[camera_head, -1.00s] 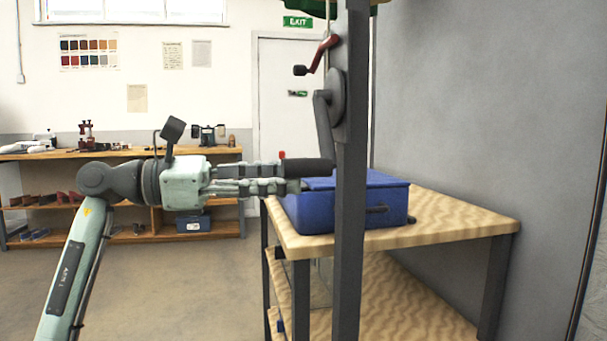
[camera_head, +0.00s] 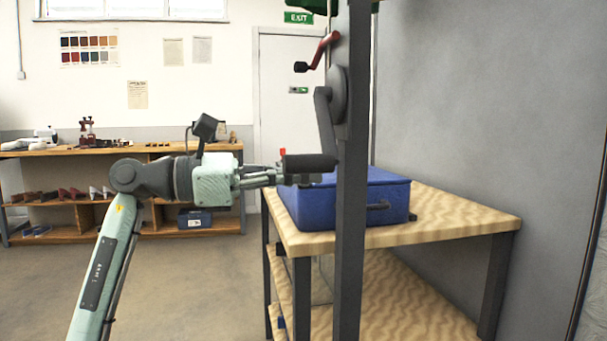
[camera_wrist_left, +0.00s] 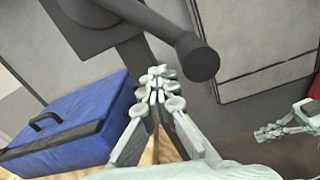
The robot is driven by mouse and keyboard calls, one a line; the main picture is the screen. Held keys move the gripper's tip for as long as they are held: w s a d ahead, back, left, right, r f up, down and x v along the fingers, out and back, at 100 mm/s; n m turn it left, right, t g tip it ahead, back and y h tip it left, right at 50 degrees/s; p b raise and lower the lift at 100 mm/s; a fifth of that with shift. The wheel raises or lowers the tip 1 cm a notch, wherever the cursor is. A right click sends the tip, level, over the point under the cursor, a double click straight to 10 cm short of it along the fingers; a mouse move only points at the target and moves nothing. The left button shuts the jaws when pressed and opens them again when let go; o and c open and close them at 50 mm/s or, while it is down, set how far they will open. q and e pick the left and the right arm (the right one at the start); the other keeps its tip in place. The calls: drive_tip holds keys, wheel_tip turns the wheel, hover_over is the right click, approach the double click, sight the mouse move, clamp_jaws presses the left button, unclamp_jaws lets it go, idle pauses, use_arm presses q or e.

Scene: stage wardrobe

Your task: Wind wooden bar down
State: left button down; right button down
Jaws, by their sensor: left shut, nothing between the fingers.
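A dark grey crank with a black grip (camera_head: 310,163) is mounted on a hub (camera_head: 338,95) on an upright post (camera_head: 349,220). Its arm hangs down and the grip sticks out to the left. In the left wrist view the grip's round end (camera_wrist_left: 201,64) is at upper right. My left gripper (camera_head: 291,179) is shut and empty, close to the grip and slightly below it in the head view; contact cannot be told. Its closed fingertips (camera_wrist_left: 158,82) show in the wrist view. A pale gripper, apparently my right (camera_wrist_left: 268,132), shows at the right edge there. I cannot make out the wooden bar.
A second, red crank (camera_head: 323,52) is higher on the post. A blue case (camera_head: 350,205) stands on a wood-patterned table (camera_head: 460,217) behind the post. A workbench (camera_head: 110,152) lines the back wall. The floor at left is clear.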

use_arm(q)
drive_tip(key=c, duration=2.3)
unclamp_jaws()
drive_tip(key=o, duration=1)
drive_tip(key=v, duration=1.2)
drive_tip(key=shift+c, duration=0.6)
